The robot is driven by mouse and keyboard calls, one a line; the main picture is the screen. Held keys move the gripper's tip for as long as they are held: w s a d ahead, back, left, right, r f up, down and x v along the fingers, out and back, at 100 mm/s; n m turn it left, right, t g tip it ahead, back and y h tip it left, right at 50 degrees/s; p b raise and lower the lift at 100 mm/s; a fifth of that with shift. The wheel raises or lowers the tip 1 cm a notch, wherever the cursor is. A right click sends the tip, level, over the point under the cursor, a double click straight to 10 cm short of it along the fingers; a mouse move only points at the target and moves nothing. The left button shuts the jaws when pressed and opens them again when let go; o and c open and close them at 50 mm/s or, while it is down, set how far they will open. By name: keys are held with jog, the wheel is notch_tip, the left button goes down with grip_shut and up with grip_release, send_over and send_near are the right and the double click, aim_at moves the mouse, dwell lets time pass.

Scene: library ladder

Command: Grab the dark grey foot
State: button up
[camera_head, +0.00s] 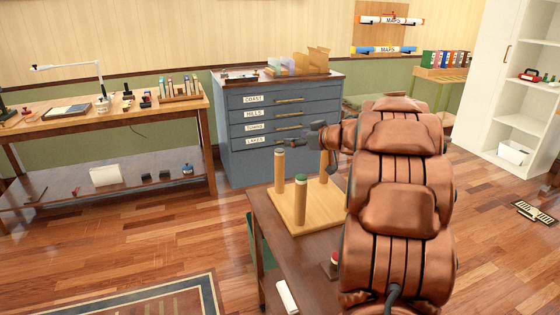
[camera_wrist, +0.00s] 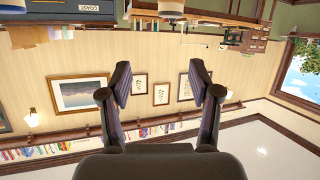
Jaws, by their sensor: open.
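My gripper (camera_head: 300,138) is at the end of my arm in the head view, above a wooden board with pegs (camera_head: 297,222), and points left. In the wrist view my gripper (camera_wrist: 163,85) has its two dark fingers wide apart with nothing between them. I cannot pick out the dark grey foot for certain. Small dark pieces (camera_head: 127,91) stand on the left workbench, and dark blocks (camera_head: 165,174) lie on its lower shelf; they are too small to tell. One peg (camera_head: 300,200) has a green top.
The brown table (camera_head: 268,232) under the board also holds a white piece (camera_head: 287,297) and a red-topped item (camera_head: 334,260), partly beside my arm. A blue-grey drawer cabinet (camera_head: 260,160) stands behind. The workbench (camera_head: 60,125) is at left. Wood floor is clear between.

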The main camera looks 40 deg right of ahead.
aim_at(282, 151)
jog(key=shift+g+y, duration=0.4)
jog(key=shift+y, duration=0.4)
jog(key=shift+w+a+f+b, duration=0.2)
jog(key=shift+w+f+b, duration=0.05)
jog(key=shift+w+f, duration=0.75)
jog(key=shift+w+a+f+b, duration=0.25)
jog(key=shift+w+f+b, duration=0.05)
jog(key=shift+w+f, duration=0.7)
jog(key=shift+w+a+f+b, duration=0.25)
jog(key=shift+w+f, duration=0.6)
jog(key=shift+f, duration=0.25)
jog(key=shift+c, duration=0.2)
jog(key=c, duration=0.8)
